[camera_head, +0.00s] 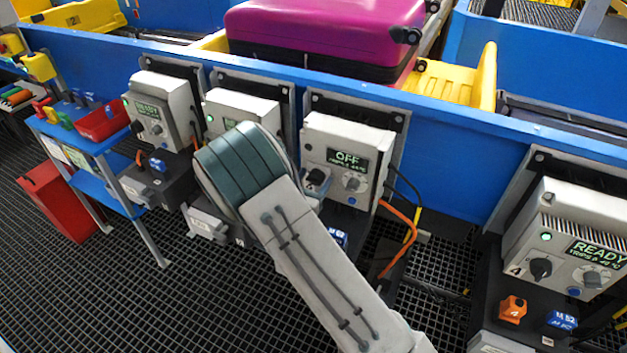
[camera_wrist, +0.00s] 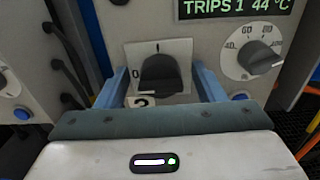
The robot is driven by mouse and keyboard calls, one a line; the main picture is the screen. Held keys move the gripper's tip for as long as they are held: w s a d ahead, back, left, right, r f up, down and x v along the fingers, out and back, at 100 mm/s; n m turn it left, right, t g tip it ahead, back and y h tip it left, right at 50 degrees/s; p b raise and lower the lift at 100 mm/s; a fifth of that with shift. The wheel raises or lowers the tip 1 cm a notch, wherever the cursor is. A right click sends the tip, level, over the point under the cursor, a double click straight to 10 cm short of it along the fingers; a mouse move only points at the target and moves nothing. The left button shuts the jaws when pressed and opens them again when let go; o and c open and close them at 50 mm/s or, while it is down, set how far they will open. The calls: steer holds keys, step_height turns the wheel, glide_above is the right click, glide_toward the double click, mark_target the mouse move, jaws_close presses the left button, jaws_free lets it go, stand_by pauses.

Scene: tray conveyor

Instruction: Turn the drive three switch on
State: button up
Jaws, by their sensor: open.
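In the head view the third drive box from the left (camera_head: 340,135) has a display reading OFF. Whether the fingers touch the knob cannot be told.
The second drive box (camera_head: 240,105) is partly covered by my arm. The first (camera_head: 160,105) and the far-right fourth box (camera_head: 575,235) read READY. In the wrist view a grey dial (camera_wrist: 258,58) sits right of the gripper. A magenta suitcase (camera_head: 320,35) lies on the conveyor behind.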

steer(key=c, duration=1)
